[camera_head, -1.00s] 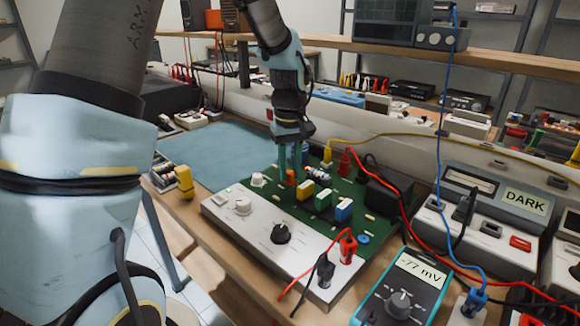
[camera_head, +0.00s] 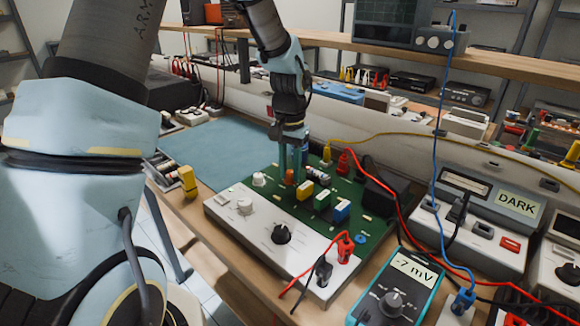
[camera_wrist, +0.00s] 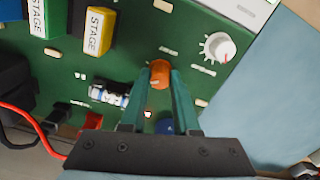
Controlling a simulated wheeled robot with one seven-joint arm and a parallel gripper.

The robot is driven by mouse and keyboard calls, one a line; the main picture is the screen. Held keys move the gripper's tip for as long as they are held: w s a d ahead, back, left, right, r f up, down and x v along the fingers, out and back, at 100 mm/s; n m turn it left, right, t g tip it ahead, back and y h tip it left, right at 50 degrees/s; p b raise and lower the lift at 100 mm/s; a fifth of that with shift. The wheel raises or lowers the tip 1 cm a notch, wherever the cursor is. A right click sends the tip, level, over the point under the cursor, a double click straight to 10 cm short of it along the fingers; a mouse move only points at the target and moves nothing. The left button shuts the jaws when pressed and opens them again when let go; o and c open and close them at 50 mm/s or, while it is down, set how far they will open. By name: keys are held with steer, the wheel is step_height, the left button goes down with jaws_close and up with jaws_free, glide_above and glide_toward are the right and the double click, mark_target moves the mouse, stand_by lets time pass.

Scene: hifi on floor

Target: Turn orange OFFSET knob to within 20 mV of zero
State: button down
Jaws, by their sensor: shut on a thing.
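The orange OFFSET knob (camera_head: 290,177) stands on the green circuit board (camera_head: 268,220) near its far left part. My gripper (camera_head: 293,170) reaches down onto it from above. In the wrist view the orange knob (camera_wrist: 160,74) sits between the tips of my two green fingers (camera_wrist: 159,82), which are shut on it. The knob's label is too small to read. The teal multimeter (camera_head: 395,290) at the lower right reads -7 mV on its display (camera_head: 414,270).
Yellow (camera_head: 304,190), green and blue blocks stand right of the knob. A white knob (camera_wrist: 219,47) and a blue-and-silver cylindrical part (camera_wrist: 108,95) are close to my fingers. Red, yellow, blue and black leads cross the right side. A box reading DARK (camera_head: 518,203) stands at the right.

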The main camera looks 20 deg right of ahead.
mark_target(290, 172)
steer(key=shift+m, duration=0.5)
steer(key=c, duration=0.7)
jaws_free()
steer(key=shift+o, duration=0.2)
step_height(290, 172, up, 11)
steer(key=b, duration=0.1)
steer(key=shift+f, duration=0.1)
